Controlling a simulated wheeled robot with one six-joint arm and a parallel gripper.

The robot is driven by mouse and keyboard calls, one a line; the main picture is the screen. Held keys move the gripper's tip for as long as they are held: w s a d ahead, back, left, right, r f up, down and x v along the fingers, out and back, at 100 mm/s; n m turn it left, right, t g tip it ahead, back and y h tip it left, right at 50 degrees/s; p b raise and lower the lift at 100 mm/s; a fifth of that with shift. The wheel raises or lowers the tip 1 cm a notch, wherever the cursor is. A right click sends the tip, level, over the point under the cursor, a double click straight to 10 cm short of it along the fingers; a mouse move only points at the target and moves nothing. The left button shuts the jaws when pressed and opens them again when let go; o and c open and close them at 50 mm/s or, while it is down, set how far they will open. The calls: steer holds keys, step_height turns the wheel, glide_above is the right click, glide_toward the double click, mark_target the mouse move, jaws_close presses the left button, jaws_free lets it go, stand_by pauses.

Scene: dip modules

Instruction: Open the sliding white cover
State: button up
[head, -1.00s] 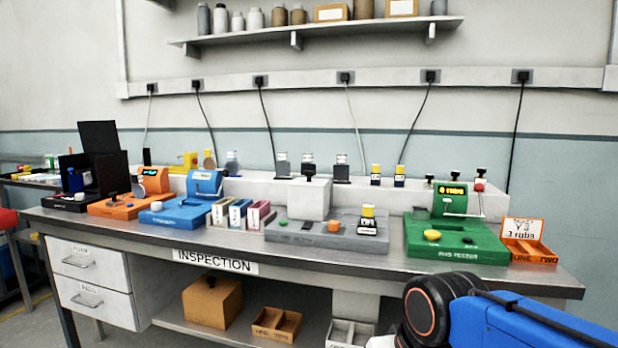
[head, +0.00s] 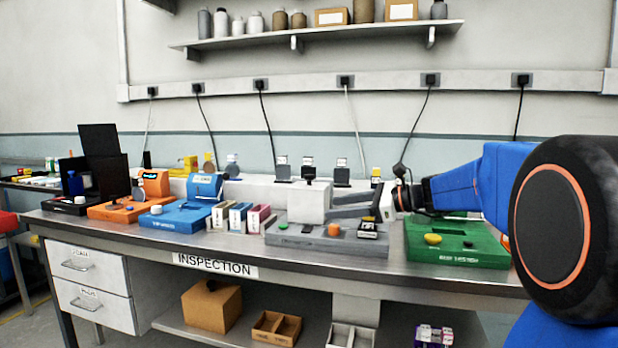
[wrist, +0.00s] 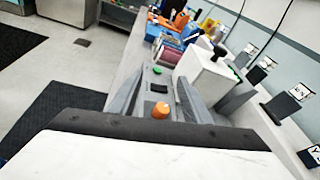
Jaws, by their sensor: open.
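The white cover (head: 307,203) is a box with a black knob (head: 309,173) on top, standing on the grey module (head: 350,243) in the head view. My gripper (head: 332,205) is open and reaches in from the right, its fingertips close to the cover's right side. In the wrist view the white cover (wrist: 207,75) lies just beyond and right of my gripper (wrist: 160,76). Nothing is between the fingers at the tips. I cannot tell whether a finger touches the cover. What lies under the cover is hidden.
An orange button (head: 334,230) and a small black labelled block (head: 368,229) sit on the module's front right. Three coloured boxes (head: 238,217) stand to its left. Several labelled black posts (head: 342,170) stand behind.

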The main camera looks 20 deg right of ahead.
mark_target(309, 175)
steer(key=w+d+r+m+t, duration=0.35)
steer(key=w+d+r, duration=0.2)
steer(key=d, duration=0.35)
steer(key=shift+m+y, duration=0.3)
steer(key=shift+m, duration=0.15)
steer(key=x, duration=1.7)
steer(key=shift+a+f, duration=0.3)
steer(key=shift+a, duration=0.15)
